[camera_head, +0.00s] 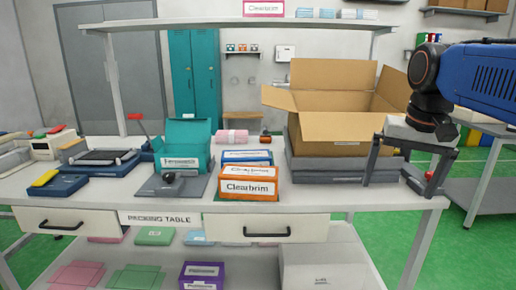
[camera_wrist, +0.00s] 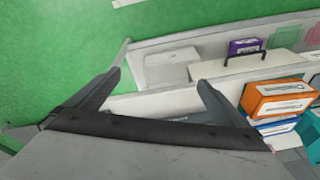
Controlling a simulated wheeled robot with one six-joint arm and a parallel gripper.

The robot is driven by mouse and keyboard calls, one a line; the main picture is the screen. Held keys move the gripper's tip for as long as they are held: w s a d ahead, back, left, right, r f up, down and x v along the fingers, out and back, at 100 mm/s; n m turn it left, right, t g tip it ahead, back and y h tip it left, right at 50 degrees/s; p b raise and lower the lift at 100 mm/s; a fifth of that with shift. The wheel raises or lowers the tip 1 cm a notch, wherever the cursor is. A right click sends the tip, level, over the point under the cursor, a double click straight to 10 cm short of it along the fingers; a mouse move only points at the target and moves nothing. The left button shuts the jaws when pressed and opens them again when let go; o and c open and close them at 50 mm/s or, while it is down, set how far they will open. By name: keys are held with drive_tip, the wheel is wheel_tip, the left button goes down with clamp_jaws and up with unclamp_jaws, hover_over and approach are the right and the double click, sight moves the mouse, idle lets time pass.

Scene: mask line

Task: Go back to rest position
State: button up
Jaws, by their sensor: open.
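My gripper (camera_head: 402,188) hangs from my blue arm at the right end of the packing table (camera_head: 160,219) in the head view. Its two dark fingers point down and stand apart with nothing between them. It is in front of the right side of the open cardboard box (camera_head: 330,124) and close to the dark grey slab under it. In the wrist view my gripper (camera_wrist: 160,85) shows both fingers spread, with the table edge and green floor beyond them.
An open teal box (camera_head: 182,150) and a dark blue tray (camera_head: 93,164) are further left. A shelf (camera_head: 240,24) spans above.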

drive_tip(key=s+a+f+n+t, duration=0.1)
drive_tip(key=s+f+n, duration=0.1)
drive_tip(key=s+f, duration=0.4)
drive_tip(key=s+a+f+n+t, duration=0.1)
drive_tip(key=s+f, duration=0.6)
drive_tip(key=f, duration=0.8)
drive_tip(key=shift+s+a+n, duration=0.3)
drive_tip(key=shift+a+n, duration=0.2)
